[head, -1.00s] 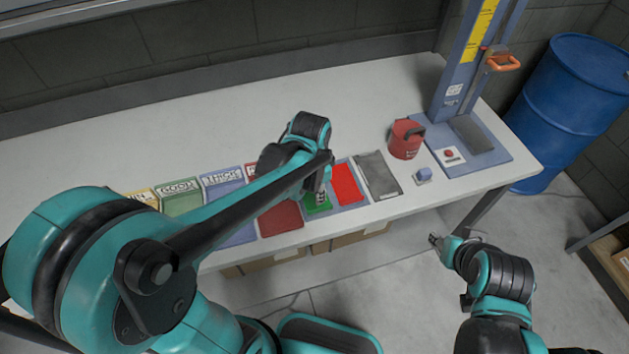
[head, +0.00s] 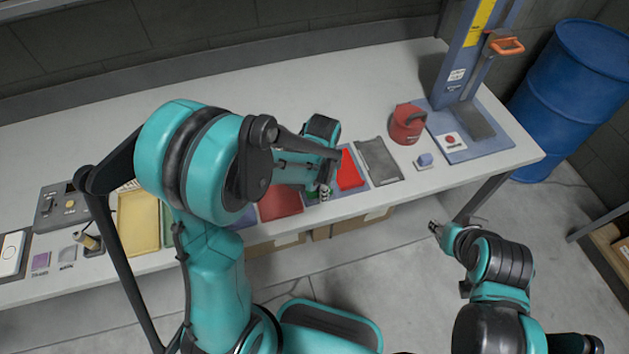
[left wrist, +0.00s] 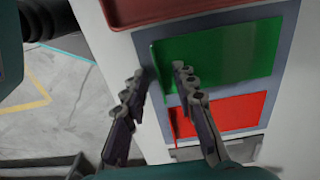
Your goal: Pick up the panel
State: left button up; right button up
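A green panel (left wrist: 225,52) lies on a grey-blue mat (left wrist: 288,50) in the left wrist view, with a red panel (left wrist: 228,112) beside it. In the head view the green panel is mostly hidden behind my left gripper (head: 325,186); the red panel (head: 349,170) shows to its right. In the left wrist view my left gripper (left wrist: 157,72) is open and empty. Its fingertips are at the green panel's near edge, one on each side in the picture; contact cannot be told. My right gripper (head: 436,229) is off the table's front edge, too small to read.
The white table (head: 290,85) holds a dark red panel (head: 280,200), a grey mat (head: 378,160), a red container (head: 407,123), a small blue block (head: 425,161) and a blue stand (head: 470,45). A yellow tray (head: 138,222) is at left. A blue barrel (head: 575,95) stands right.

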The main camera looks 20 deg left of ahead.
pick_arm(q)
jog(key=shift+r, duration=0.1)
jog(key=shift+c, duration=0.6)
grip_shut()
